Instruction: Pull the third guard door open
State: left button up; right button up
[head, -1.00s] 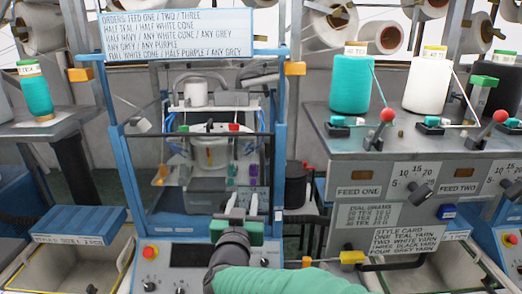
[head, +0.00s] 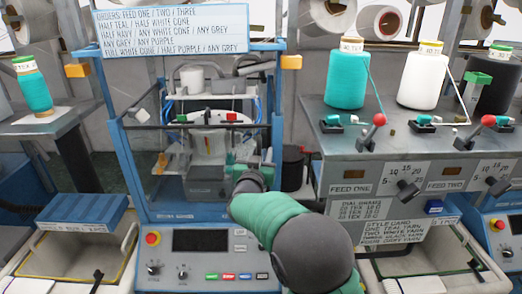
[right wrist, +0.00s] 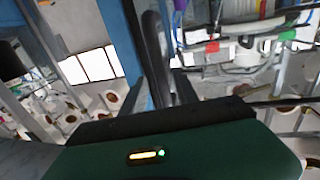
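The middle knitting machine (head: 210,150) stands inside a tall blue guard frame (head: 279,110) in the head view. A dark crossbar (head: 180,127) runs across its front; I cannot tell a clear pane behind it or which door counts as third. My right gripper (head: 238,160) is in front of this machine's lower right part, its fingertips hard to make out there. In the right wrist view, its two dark fingers (right wrist: 168,75) stand apart with a gap between them. Any door handle is hidden or unclear. My left gripper is not in view.
A control panel (head: 205,255) with a red button is below the machine. A grey feed bench (head: 410,150) with teal and white cones is at right. Open bins (head: 85,250) flank the panel.

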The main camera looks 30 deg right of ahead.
jog(key=shift+a+r, duration=0.15)
jog(key=shift+a, duration=0.3)
jog(key=shift+c, duration=0.4)
jog(key=shift+a, duration=0.2)
jog(key=c, duration=0.7)
jog(key=shift+s+d, duration=0.15)
jog(key=shift+d, duration=0.15)
grip_shut()
jog(key=shift+a+r, duration=0.1)
